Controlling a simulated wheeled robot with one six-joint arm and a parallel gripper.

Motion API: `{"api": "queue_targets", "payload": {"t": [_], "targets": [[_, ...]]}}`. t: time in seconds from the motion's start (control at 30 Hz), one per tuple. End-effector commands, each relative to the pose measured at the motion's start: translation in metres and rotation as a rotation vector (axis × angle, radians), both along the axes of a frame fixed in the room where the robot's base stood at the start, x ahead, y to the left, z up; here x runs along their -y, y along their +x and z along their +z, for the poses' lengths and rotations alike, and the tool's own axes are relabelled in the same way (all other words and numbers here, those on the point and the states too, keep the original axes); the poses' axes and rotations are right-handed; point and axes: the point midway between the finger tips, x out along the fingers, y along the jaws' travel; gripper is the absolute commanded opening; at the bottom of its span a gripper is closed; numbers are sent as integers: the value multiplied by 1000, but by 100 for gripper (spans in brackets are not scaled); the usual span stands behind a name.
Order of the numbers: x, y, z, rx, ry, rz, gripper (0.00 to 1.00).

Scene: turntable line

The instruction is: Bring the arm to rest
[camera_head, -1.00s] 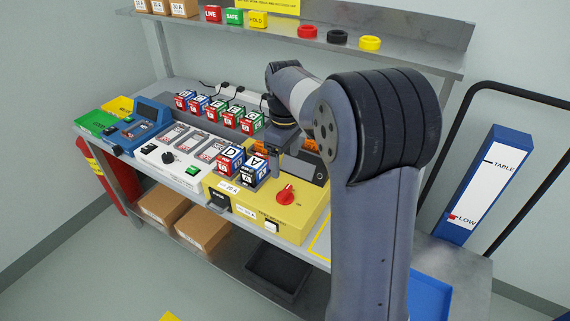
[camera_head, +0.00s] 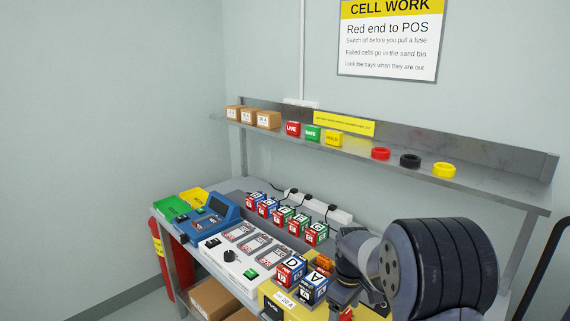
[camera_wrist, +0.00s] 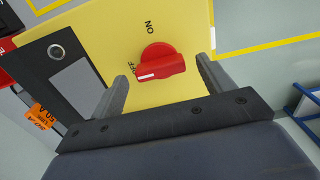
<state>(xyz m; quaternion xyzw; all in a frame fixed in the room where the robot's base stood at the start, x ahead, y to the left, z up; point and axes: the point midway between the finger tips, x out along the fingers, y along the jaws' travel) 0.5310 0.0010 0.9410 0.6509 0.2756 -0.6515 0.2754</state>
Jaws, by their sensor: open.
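My gripper (camera_wrist: 164,84) is open and empty in the wrist view. Its two fingers stand apart on either side of a red rotary switch (camera_wrist: 160,62) on a yellow box (camera_wrist: 95,40). I cannot tell the height of the fingers over the switch. The switch's white mark lies on the side of the word OFF. In the head view my arm (camera_head: 440,268) fills the lower right, bent over the yellow box (camera_head: 272,288), and its fingers cannot be made out. The red switch (camera_head: 346,314) shows at the bottom edge there.
Lettered blocks D (camera_head: 290,269) and A (camera_head: 315,285) stand beside my wrist, with a row of similar blocks (camera_head: 288,217) behind. A white panel (camera_head: 230,262) and blue device (camera_head: 211,217) are left. A shelf (camera_head: 480,178) with rings and boxes runs above.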

Motion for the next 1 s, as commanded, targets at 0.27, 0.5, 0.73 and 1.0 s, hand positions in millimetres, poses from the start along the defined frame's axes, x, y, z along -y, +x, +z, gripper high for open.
{"api": "queue_targets", "payload": {"t": [0.27, 0.5, 0.73, 1.0], "targets": [[0, 0, -8, 1, 0, -12, 76], [0, 0, -8, 1, 0, -11, 76], [0, 1, 11, 6, 0, 0, 76], [0, 1, 64, 7, 0, 1, 76]]}}
